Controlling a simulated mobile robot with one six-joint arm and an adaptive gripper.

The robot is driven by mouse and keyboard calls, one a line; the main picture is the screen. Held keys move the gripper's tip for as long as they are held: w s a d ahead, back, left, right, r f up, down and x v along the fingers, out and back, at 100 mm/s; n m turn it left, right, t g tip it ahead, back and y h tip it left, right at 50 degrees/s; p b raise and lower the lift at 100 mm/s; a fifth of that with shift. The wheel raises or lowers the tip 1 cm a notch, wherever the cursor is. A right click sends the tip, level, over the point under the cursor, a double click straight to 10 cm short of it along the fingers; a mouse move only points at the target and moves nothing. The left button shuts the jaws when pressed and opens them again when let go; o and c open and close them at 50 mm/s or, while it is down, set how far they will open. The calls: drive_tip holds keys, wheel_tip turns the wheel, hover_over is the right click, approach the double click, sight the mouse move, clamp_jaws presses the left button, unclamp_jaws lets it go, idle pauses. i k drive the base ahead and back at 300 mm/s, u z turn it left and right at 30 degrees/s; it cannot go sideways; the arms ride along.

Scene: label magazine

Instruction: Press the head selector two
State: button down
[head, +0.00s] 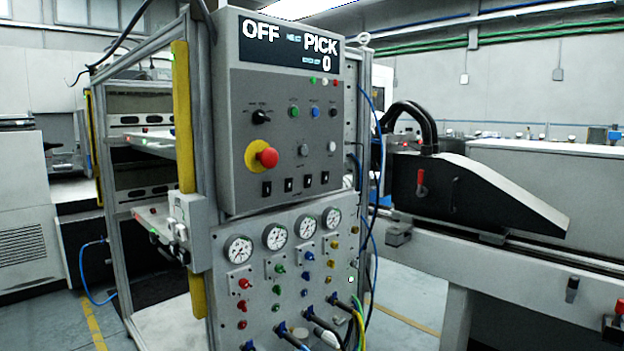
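The grey control box (236,130) faces me at the centre, with a dark display (290,48) reading OFF, PICK and 0. Below the display are a black rotary knob (260,117) and a row of green, blue and black buttons. A large red mushroom button (263,156) on a yellow base sits lower left. Along the box's bottom edge is a row of several small black switches, including the second from the left (289,185). Their labels are too small to read, so I cannot tell which control is head selector two. My gripper is not in view.
A lower panel (255,300) carries several gauges, coloured knobs and, at its bottom, hoses. A metal frame (105,180) with yellow strips and shelves stands left. Blue cables hang at the box's right side. A black sloped machine (470,190) stands right. Some floor is clear.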

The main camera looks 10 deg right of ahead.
sight(287, 185)
drive_tip(key=z, duration=0.45)
drive_tip(key=k, duration=1.5)
drive_tip(key=u, duration=0.35)
drive_tip(key=i, duration=1)
drive_tip(key=u, duration=0.05)
